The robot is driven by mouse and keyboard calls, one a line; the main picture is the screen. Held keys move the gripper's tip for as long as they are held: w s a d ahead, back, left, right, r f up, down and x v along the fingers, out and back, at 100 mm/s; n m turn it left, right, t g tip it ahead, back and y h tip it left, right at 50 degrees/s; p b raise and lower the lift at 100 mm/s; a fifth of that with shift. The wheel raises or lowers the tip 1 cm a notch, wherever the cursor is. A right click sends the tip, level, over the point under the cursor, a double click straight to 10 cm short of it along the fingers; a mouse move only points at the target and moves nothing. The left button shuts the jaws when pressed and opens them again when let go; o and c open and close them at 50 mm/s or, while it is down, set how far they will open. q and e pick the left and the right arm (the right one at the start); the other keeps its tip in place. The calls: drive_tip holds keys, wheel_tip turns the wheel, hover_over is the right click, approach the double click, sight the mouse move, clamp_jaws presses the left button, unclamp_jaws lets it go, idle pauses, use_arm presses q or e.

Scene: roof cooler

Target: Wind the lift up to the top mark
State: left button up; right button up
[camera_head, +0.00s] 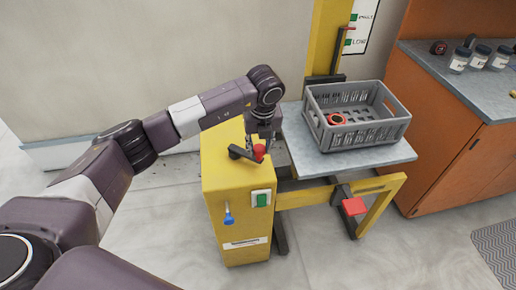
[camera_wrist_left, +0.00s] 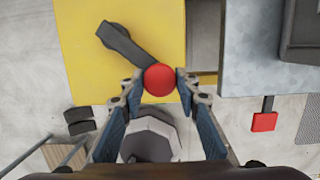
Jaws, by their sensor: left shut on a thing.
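The yellow lift (camera_head: 232,187) stands in the middle of the head view. A dark crank arm (camera_head: 240,153) with a red knob (camera_head: 259,152) lies on its top. In the left wrist view the crank arm (camera_wrist_left: 125,42) runs from the upper left to the red knob (camera_wrist_left: 159,79). My left gripper (camera_wrist_left: 155,82) is shut on the knob, one finger on each side. The lift's platform (camera_head: 371,159) carries a grey crate (camera_head: 357,133) with a red-and-black round item (camera_head: 336,119) inside. A chart (camera_head: 361,30) marked "LOW" hangs behind the mast (camera_head: 330,40). My right gripper is out of view.
An orange cabinet (camera_head: 440,130) with a grey top (camera_head: 470,90) stands close to the platform's right. Jars (camera_head: 480,56) and a tape measure (camera_head: 438,47) sit on it. A red pedal (camera_head: 354,206) is low under the platform. The floor in front is clear.

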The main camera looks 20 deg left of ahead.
use_arm(q)
drive_tip(key=shift+w+d+r, duration=0.15)
drive_tip(key=shift+w+d, duration=0.1)
drive_tip(key=shift+d, duration=0.1)
drive_tip(key=shift+w+r+b, duration=0.1)
drive_tip(key=shift+w+b, duration=0.55)
drive_tip(key=shift+w, duration=0.4)
